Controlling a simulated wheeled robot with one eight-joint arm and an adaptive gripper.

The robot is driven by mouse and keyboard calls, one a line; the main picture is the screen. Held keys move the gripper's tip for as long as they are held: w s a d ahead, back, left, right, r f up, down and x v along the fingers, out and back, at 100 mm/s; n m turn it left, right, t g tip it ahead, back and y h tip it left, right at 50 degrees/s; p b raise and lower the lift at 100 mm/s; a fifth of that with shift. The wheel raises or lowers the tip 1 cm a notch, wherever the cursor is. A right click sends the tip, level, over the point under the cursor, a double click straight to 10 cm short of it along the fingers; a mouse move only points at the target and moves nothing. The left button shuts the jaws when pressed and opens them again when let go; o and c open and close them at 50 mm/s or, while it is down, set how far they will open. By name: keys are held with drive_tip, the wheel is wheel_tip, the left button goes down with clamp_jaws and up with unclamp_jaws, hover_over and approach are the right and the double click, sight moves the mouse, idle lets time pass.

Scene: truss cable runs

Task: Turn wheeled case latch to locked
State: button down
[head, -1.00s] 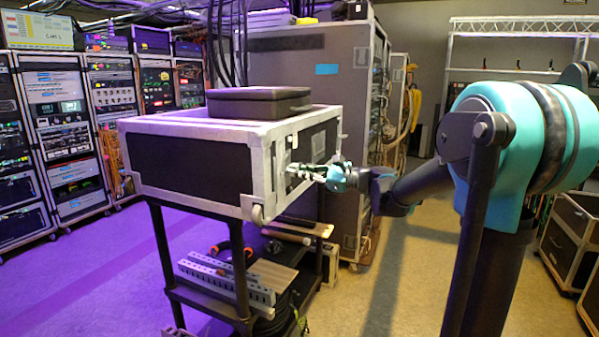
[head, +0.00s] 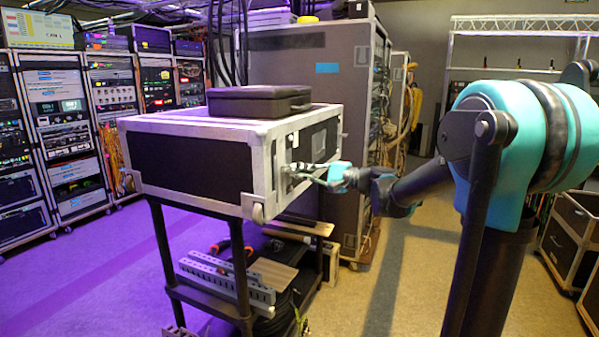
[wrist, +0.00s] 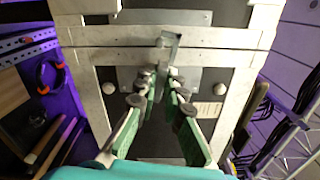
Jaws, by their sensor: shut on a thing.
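The wheeled case (head: 185,167) is black with pale metal edges and lies on a dark stand. Its latch (wrist: 168,42) is a grey metal lever on a plate on the case's end panel, pointing up and bent at its tip in the wrist view. My gripper (wrist: 160,78) is shut on the latch's lower part, with one fingertip on each side of it. In the head view my gripper (head: 297,171) reaches the right-hand face of the case, and its fingers mostly hide the latch there.
A flat black case (head: 258,102) lies on top of the wheeled case. The stand's lower shelf holds grey slotted rails (head: 225,283). A tall grey rack (head: 290,70) stands behind, and lit equipment racks (head: 60,110) line the left. The floor right of the stand is clear.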

drive_tip(key=shift+f+n, duration=0.1)
drive_tip(key=shift+n, duration=1.1)
drive_tip(key=c, duration=1.6)
unclamp_jaws()
drive_tip(key=v, duration=1.2)
